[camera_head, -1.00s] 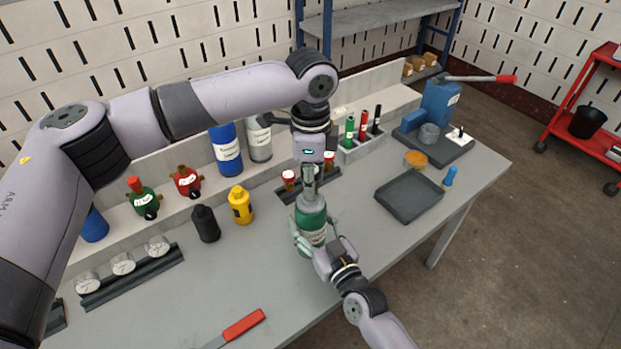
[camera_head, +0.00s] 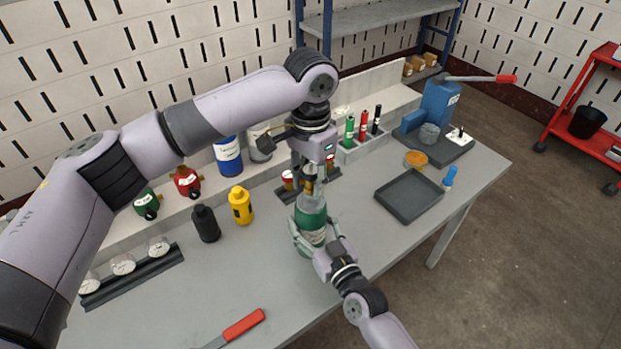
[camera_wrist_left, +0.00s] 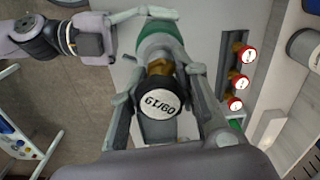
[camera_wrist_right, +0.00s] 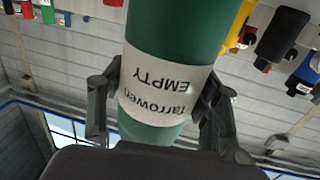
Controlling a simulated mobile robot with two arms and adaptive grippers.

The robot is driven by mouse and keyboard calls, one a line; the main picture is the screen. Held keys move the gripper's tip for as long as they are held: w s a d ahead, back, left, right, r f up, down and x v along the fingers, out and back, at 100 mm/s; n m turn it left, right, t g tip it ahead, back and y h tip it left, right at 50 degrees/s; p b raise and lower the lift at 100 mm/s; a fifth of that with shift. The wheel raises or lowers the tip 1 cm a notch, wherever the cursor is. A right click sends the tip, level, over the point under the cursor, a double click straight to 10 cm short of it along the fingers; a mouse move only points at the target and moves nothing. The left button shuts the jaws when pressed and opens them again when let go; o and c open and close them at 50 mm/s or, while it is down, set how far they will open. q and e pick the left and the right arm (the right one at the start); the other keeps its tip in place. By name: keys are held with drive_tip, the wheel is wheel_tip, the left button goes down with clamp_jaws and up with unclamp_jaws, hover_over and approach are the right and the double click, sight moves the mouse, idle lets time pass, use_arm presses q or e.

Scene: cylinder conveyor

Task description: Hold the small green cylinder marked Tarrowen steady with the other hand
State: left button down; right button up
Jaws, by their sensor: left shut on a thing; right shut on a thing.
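The small green cylinder (camera_head: 311,213) stands upright over the front middle of the table; I cannot tell whether its base touches it. Its white label reads "Tarrowen EMPTY" upside down in the right wrist view (camera_wrist_right: 168,82). My right gripper (camera_head: 311,238) is shut around its body from the front, with one finger on each side. My left gripper (camera_head: 307,186) points down at the cylinder's top. Its fingers are shut on a black-capped brass fitting (camera_wrist_left: 160,98) with a white marked face. The fingers partly hide how the fitting meets the cylinder.
A rack (camera_wrist_left: 230,115) of red-rimmed brass fittings is close behind the cylinder. A yellow bottle (camera_head: 240,205) and a black bottle (camera_head: 205,223) stand to the left. A dark tray (camera_head: 409,196) lies to the right. A red-handled tool (camera_head: 243,324) lies at the front edge.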

use_arm(q)
drive_tip(key=shift+n, duration=0.8)
drive_tip(key=n, duration=0.5)
drive_tip(key=shift+r, duration=0.1)
drive_tip(key=shift+w+n, duration=0.1)
drive_tip(key=shift+n, duration=0.4)
drive_tip(key=n, duration=0.5)
drive_tip(key=shift+a+n, duration=0.1)
drive_tip(key=shift+n, duration=0.4)
